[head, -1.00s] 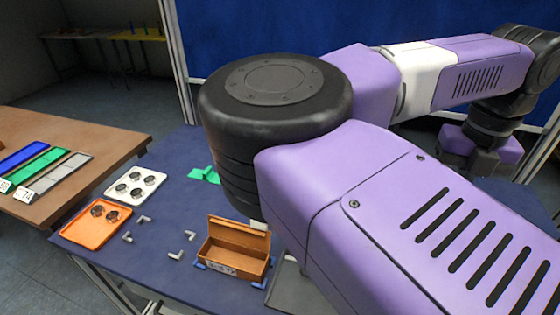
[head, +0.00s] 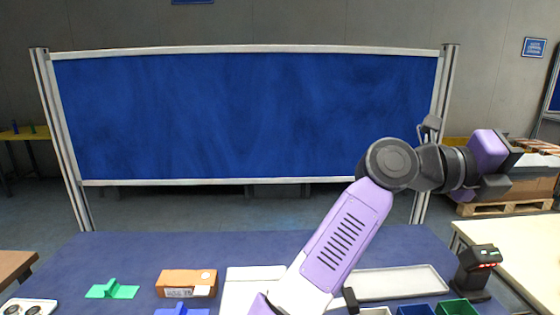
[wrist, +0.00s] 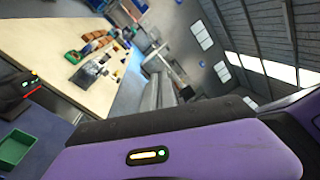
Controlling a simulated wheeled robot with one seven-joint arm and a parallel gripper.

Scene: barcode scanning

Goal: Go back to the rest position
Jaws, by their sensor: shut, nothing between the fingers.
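My arm rises from the bottom middle of the head view and bends at a round grey joint. Its forearm points right, and my gripper (head: 511,158) is at its end, raised above the right side of the blue table (head: 250,245). The gripper is shut and empty, well clear of the table; its fingertips are hard to make out. The wrist view shows a purple housing of my own arm across the bottom, with a small lit indicator, and no fingers.
A black scanner (head: 477,270) with red lights stands at the table's right, near a green bin (head: 458,308) and a blue bin (head: 415,310). A brown box (head: 187,284) and green fixture (head: 112,290) lie left. A pale side table (head: 510,240) stands right.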

